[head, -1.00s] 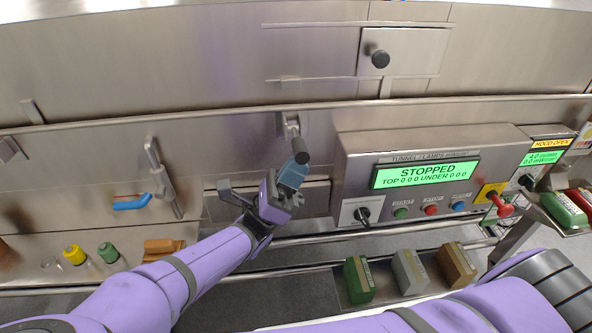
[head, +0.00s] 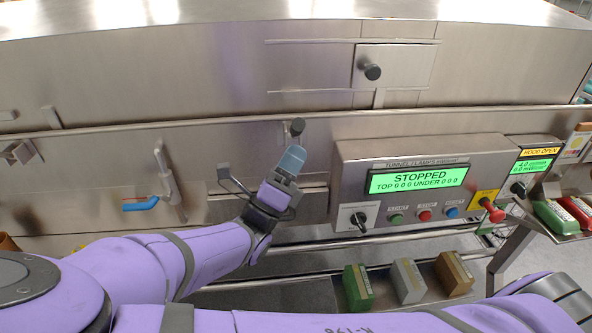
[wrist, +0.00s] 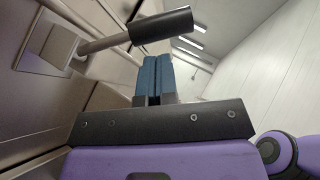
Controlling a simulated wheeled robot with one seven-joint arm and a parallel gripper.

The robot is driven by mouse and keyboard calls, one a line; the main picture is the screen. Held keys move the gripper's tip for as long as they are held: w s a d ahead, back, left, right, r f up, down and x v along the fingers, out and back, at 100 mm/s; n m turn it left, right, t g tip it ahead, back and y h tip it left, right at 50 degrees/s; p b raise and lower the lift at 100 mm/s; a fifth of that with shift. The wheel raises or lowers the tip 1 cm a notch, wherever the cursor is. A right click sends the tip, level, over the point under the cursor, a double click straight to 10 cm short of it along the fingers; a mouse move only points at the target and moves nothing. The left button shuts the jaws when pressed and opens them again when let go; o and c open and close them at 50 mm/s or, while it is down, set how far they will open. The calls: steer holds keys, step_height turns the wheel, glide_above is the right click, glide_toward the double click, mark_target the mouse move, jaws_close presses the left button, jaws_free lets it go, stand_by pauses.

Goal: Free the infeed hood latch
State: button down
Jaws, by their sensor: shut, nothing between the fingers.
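A hood latch with a black grip (head: 297,126) is on the front panel, above my gripper. In the wrist view its square mount (wrist: 59,46) is at the left, and a metal rod runs right from it to the black grip (wrist: 161,27). My gripper (head: 293,156) has its blue fingers pressed together with nothing between them. The fingers (wrist: 154,62) point up just below the grip in the wrist view; I cannot tell whether they touch it. In the head view the fingers partly hide the latch's lower side.
A control box (head: 420,190) reading STOPPED stands right of my gripper. A small sign (head: 541,152) reads HOOD OPEN. Long rails cross the front, and several coloured blocks (head: 409,281) sit below.

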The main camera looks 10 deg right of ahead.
steer(key=shift+w+r+n+t+y, duration=0.15)
steer(key=shift+r+n+t+y, duration=0.45)
steer(key=shift+r+n+y, duration=0.4)
steer(key=shift+f, duration=0.1)
steer(key=shift+f, duration=0.15)
